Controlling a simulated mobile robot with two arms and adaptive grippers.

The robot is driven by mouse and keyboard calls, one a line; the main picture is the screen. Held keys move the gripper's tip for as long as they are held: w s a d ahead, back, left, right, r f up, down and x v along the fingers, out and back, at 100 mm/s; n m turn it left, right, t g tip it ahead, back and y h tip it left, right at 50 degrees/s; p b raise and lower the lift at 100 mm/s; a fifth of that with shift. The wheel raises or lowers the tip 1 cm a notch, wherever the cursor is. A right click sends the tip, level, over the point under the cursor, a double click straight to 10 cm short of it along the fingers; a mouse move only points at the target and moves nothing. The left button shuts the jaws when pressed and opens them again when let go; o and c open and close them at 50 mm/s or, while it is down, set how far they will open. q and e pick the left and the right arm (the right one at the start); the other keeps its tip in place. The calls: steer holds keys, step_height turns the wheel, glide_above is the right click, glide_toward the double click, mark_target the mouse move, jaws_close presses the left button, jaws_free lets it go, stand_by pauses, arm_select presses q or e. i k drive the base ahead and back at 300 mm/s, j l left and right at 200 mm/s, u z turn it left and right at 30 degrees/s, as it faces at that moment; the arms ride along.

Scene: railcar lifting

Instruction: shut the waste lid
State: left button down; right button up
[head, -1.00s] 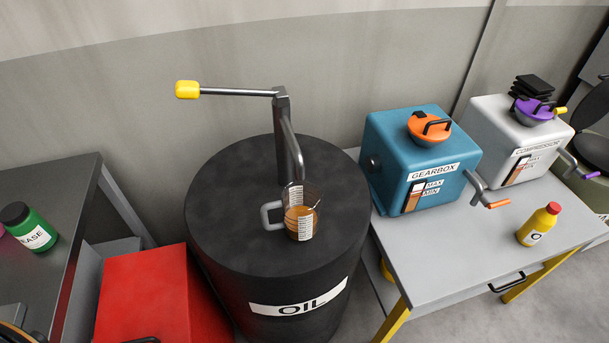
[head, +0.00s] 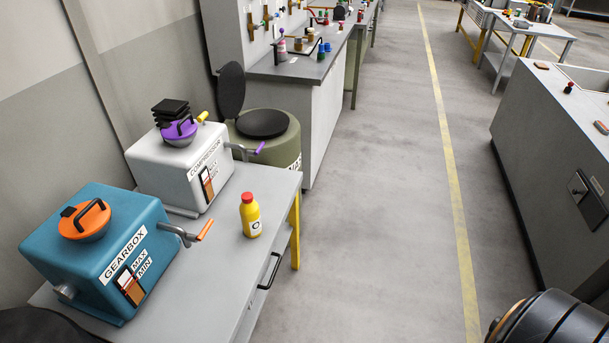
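The waste drum (head: 283,149) is an olive green barrel beyond the near bench, its label mostly hidden. Its black round lid (head: 231,90) stands raised, upright at the back left of the drum. The round top of the drum (head: 262,123) shows dark. Neither of my grippers is in view.
A grey bench (head: 216,285) holds a teal gearbox (head: 95,245), a white compressor (head: 180,160) and a yellow bottle (head: 250,215). A grey-white cabinet (head: 290,110) adjoins the drum. The floor aisle (head: 370,220) is open, with a large grey machine (head: 550,160) at right.

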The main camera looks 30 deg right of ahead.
mark_target(231, 86)
steer(key=i+l+z, duration=0.35)
steer(key=l+z, duration=0.15)
steer(key=i+l, duration=0.6)
steer(key=i+l+u, duration=0.1)
steer(key=i+l, duration=0.45)
steer(key=i+l+u, duration=0.1)
steer(key=i+l, duration=0.45)
steer(key=l, duration=0.2)
